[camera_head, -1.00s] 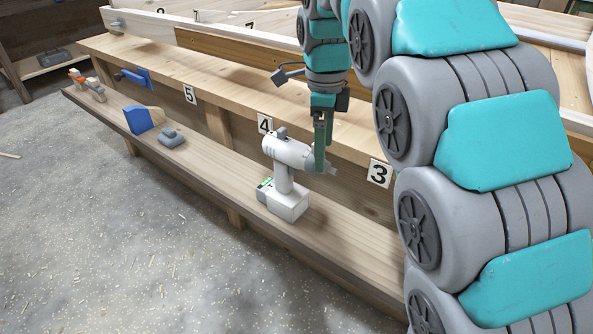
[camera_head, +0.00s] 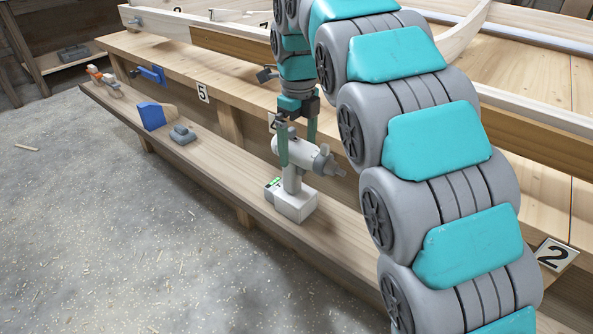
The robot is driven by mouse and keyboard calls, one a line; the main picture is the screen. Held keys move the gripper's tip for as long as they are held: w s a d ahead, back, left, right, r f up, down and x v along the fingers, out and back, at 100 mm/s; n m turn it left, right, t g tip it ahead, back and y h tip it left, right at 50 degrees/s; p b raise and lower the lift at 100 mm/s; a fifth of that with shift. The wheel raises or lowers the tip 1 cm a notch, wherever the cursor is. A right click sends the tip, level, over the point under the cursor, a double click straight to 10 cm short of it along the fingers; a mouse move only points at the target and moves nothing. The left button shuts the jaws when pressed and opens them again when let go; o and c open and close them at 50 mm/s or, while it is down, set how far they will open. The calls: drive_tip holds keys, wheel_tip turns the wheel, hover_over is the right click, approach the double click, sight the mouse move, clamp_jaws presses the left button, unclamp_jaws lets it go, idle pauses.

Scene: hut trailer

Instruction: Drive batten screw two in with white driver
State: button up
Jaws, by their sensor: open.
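The white driver (camera_head: 293,204) stands upright on its battery base on the low shelf, its grey chuck (camera_head: 326,161) pointing right. My gripper (camera_head: 298,150) reaches down from above, open. One finger passes in front of the driver's upper body and the other shows beyond it, so the fingers straddle the body. I cannot tell whether they touch it. No batten screw can be made out.
The shelf (camera_head: 235,178) also holds a blue block tool (camera_head: 151,116), a grey tool (camera_head: 183,134) and an orange-handled tool (camera_head: 101,76). The workbench (camera_head: 243,90) runs above it. The floor in front is open.

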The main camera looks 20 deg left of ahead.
drive_tip(key=shift+a+f, duration=0.15)
drive_tip(key=shift+f, duration=2.2)
drive_tip(key=shift+c, duration=0.2)
clamp_jaws()
